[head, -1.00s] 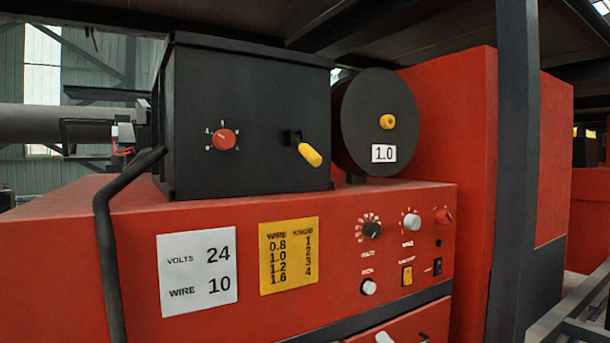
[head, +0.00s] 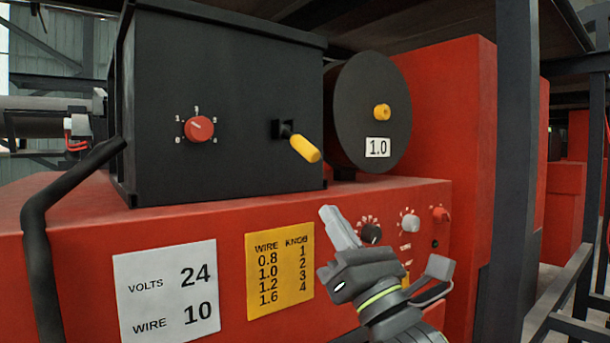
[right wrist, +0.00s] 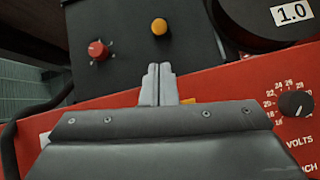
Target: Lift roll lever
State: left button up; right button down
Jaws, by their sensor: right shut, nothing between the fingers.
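The roll lever (head: 304,147) has a yellow grip and sticks out of a dark slot on the front of the black box, slanting down to the right. In the right wrist view its yellow end (right wrist: 159,27) shows just above the fingertips. My right gripper (head: 340,226) is shut and empty, below and a little right of the lever, in front of the red cabinet. It is apart from the lever. In the right wrist view the closed fingers (right wrist: 159,84) point up toward it. My left gripper is in no view.
The black box (head: 220,80) stands on the red cabinet (head: 70,215). It carries a red knob (head: 199,129). A black wire spool (head: 372,112) labelled 1.0 is right of the lever. A dark post (head: 515,180) stands at right, and a black cable (head: 45,210) hangs at left.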

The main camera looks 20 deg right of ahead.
aim_at(298, 143)
jog(key=p+x, duration=0.5)
jog(key=x, duration=0.5)
jog(key=shift+w, duration=0.25)
jog(key=shift+a+f, duration=0.1)
